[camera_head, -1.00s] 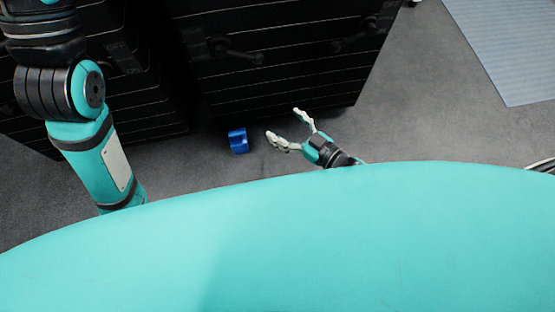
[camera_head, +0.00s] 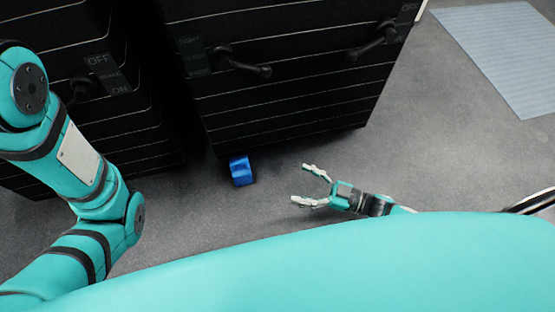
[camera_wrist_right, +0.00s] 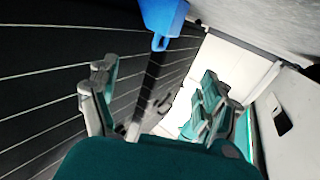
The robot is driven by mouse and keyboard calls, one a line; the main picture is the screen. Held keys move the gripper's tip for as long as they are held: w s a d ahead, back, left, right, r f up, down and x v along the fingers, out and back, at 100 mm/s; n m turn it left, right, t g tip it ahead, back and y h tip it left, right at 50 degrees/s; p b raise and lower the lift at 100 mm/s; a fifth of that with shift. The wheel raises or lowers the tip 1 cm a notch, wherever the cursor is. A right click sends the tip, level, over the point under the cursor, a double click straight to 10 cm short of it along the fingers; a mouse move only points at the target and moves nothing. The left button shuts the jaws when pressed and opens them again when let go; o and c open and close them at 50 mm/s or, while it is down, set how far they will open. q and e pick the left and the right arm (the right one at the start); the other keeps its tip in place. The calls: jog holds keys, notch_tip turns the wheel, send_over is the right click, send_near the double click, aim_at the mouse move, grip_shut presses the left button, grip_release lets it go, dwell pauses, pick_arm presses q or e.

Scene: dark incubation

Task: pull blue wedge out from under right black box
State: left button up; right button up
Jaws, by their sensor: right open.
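The blue wedge (camera_head: 241,170) lies on the floor at the lower front edge of the right black box (camera_head: 290,100), near its left corner. Whether part of it is under the box is hidden. My right gripper (camera_head: 309,184) is open and empty, to the right of the wedge and apart from it, in front of the box. In the right wrist view the wedge (camera_wrist_right: 163,18) shows at the top, beyond the open fingers (camera_wrist_right: 155,95). My left arm comes in from the left; its gripper is not in view.
Another black box (camera_head: 100,100) stands to the left, with a narrow dark gap between the two. Levers (camera_head: 243,66) stick out from the right box. Grey floor (camera_head: 430,150) is clear to the right, with a pale mat (camera_head: 510,50) at the upper right.

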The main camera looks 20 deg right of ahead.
aim_at(246, 169)
jog(key=b+x, duration=0.7)
jog(key=x, duration=0.9)
jog(key=shift+f+b, duration=0.15)
jog(key=shift+b, duration=0.15)
jog(key=shift+w+a, duration=0.4)
jog(key=shift+a, duration=0.2)
